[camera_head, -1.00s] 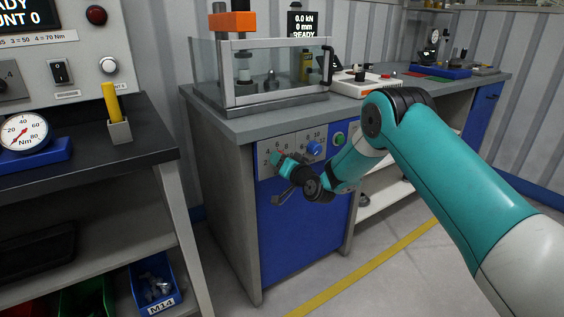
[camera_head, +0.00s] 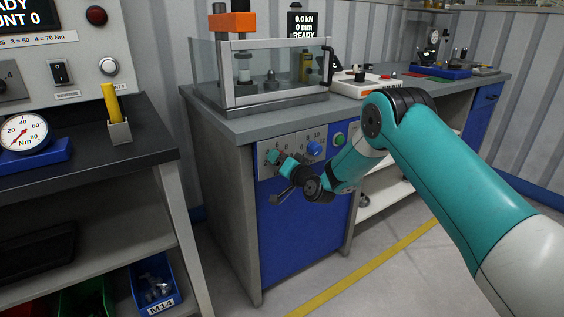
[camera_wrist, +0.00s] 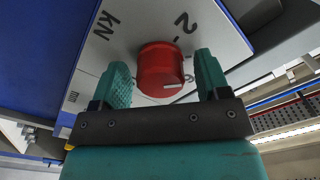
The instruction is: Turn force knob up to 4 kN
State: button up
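The red force knob (camera_wrist: 160,66) shows in the wrist view on a light panel marked "kN" and "2". Its white pointer line is on the side of the face near my gripper. My gripper (camera_wrist: 162,62) is open, with one teal finger on each side of the knob. Gaps show between the fingers and the knob, so it is not clamped. In the head view my gripper (camera_head: 280,158) is in front of the left dial on the press panel (camera_head: 262,148) and hides the red knob. The press display (camera_head: 303,25) reads 0.0 kN, 0 mm, READY.
A blue knob (camera_head: 314,148) and a green button (camera_head: 339,140) sit right of my gripper on the same panel. The guarded press (camera_head: 270,75) stands above on the bench. A dark-topped bench (camera_head: 110,150) is at the left.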

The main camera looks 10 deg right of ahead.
jog(key=shift+s, duration=0.1)
jog(key=b+v, duration=1.1)
jog(key=v, duration=0.6)
